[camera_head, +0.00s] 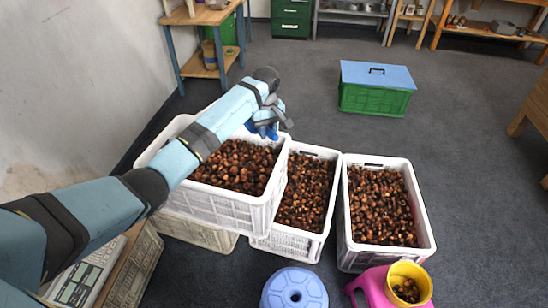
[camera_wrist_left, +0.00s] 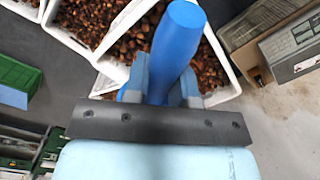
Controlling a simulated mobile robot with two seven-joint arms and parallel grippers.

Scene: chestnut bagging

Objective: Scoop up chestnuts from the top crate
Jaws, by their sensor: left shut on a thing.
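The top crate (camera_head: 228,210) is white, full of brown chestnuts (camera_head: 235,165), and stacked on another crate at the left of the row in the head view. My left gripper (camera_head: 266,122) is above its far right corner, shut on a blue tool. In the left wrist view the tool's thick blue handle (camera_wrist_left: 178,40) stands between the fingers of the gripper (camera_wrist_left: 165,88). The tool's working end is mostly hidden, so I cannot tell whether it holds chestnuts. Chestnuts in crates show behind the handle. My right gripper is not in view.
Two more white crates of chestnuts, a middle one (camera_head: 285,243) and a right one (camera_head: 385,257), stand beside the top crate. A green box (camera_head: 375,98) stands behind on open floor.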

